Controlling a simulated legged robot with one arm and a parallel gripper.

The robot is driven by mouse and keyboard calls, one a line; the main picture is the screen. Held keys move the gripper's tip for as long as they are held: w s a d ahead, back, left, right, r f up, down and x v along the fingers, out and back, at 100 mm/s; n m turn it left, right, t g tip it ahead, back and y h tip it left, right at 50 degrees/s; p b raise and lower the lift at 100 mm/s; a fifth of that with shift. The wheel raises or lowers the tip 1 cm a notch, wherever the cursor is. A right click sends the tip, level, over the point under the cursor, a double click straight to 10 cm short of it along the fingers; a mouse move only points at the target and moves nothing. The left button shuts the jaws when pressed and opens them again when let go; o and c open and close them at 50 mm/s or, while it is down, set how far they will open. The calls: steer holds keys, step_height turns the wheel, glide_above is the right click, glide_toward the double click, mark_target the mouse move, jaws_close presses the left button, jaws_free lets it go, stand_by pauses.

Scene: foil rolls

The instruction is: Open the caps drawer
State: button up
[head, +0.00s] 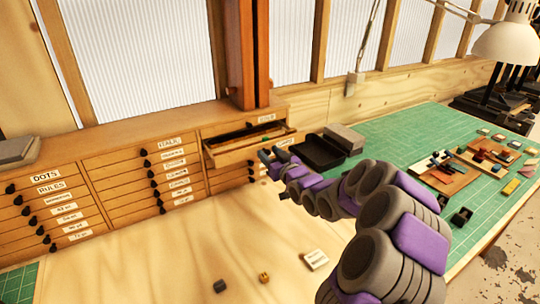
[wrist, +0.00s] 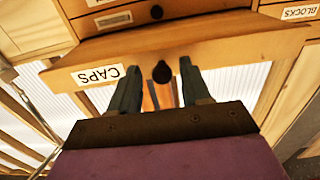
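The caps drawer (head: 240,150) is in the right column of the wooden cabinet and stands pulled out, with its inside visible from above. In the wrist view, which looks upside down, its front (wrist: 220,50) carries the CAPS label (wrist: 98,76) and a dark round knob (wrist: 161,72). My gripper (head: 270,156) is at the drawer front. In the wrist view my gripper (wrist: 160,70) has its two fingers apart, one on each side of the knob, with gaps visible. The head view does not show the fingers clearly.
Other labelled drawers (head: 175,170) in the cabinet are shut. A black tray (head: 318,152) and a grey block (head: 344,137) stand right of the open drawer. Small blocks (head: 220,286) lie on the wooden top in front. A green mat (head: 400,130) with several items is at right.

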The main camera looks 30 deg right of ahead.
steer(key=shift+s, duration=0.1)
steer(key=s+b, duration=0.2)
steer(key=s, duration=1.5)
steer(key=shift+d, duration=0.35)
steer(key=shift+a+f, duration=0.1)
